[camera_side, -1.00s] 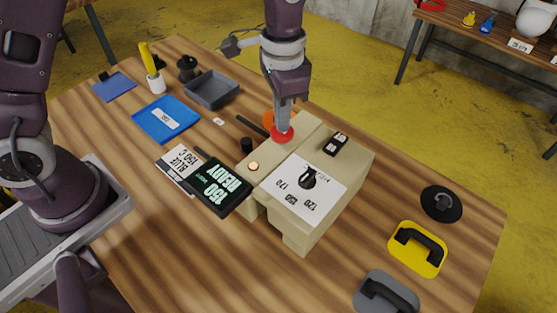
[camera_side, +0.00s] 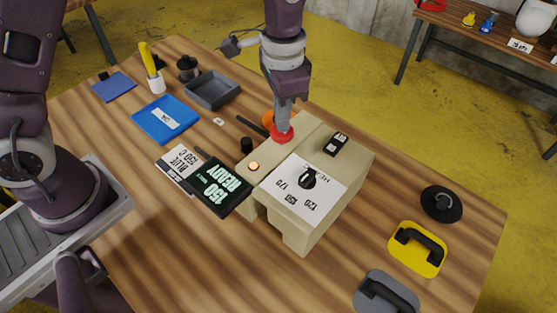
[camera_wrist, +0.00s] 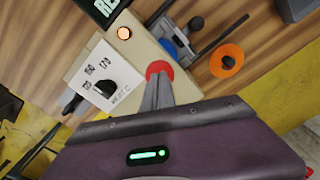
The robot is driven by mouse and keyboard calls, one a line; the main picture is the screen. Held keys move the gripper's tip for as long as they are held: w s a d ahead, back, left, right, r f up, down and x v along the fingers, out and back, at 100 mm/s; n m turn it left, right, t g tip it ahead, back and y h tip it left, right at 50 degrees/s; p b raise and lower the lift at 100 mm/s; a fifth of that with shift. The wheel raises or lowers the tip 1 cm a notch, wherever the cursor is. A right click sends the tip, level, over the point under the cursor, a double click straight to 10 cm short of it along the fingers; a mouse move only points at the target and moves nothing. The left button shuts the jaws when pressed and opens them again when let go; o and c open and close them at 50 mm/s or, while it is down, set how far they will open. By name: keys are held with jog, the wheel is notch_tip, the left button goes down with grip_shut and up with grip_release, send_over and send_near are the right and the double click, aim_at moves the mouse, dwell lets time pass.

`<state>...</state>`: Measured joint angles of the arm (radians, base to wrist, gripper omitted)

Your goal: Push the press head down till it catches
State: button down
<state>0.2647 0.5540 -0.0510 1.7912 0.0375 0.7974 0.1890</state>
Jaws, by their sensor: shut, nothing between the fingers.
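The beige press (camera_side: 335,185) stands on the wooden table, with a white dial panel (camera_side: 300,195) and a black knob. A round red cap (camera_side: 281,136), apparently the top of the press head, sits at its far side; it also shows in the wrist view (camera_wrist: 160,69). My gripper (camera_side: 283,127) is shut and empty, pointing down with its fingertips at the red cap, seemingly touching it. In the wrist view my gripper (camera_wrist: 158,82) covers part of the cap. Whether the head is caught cannot be told. An indicator lamp (camera_side: 253,166) glows orange.
A blue tray (camera_side: 165,119) and a grey tray (camera_side: 212,89) lie behind. An orange disc (camera_wrist: 226,61) lies near the press. Black, yellow and grey handled pieces (camera_side: 417,248) sit at right.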

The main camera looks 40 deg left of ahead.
jog(key=shift+f, duration=0.9)
notch_tip(320, 180, up, 5)
jog(key=shift+r, duration=0.6)
jog(key=shift+a+r, duration=0.1)
jog(key=shift+r, duration=0.05)
jog(key=s+a+r+n+t, duration=0.2)
jog(key=s+a+r, duration=0.1)
jog(key=s, duration=0.4)
jog(key=s+a+r+n+t, duration=0.1)
jog(key=s+a+r+n, duration=0.1)
jog(key=s+a+r, duration=0.2)
jog(key=s+a+r+n+t, duration=0.2)
jog(key=s+a+r, duration=0.1)
jog(key=s, duration=0.7)
jog(key=shift+s+a+r+t, duration=0.2)
jog(key=shift+a+r+t, duration=0.15)
jog(key=shift+a, duration=0.25)
dwell(2.7)
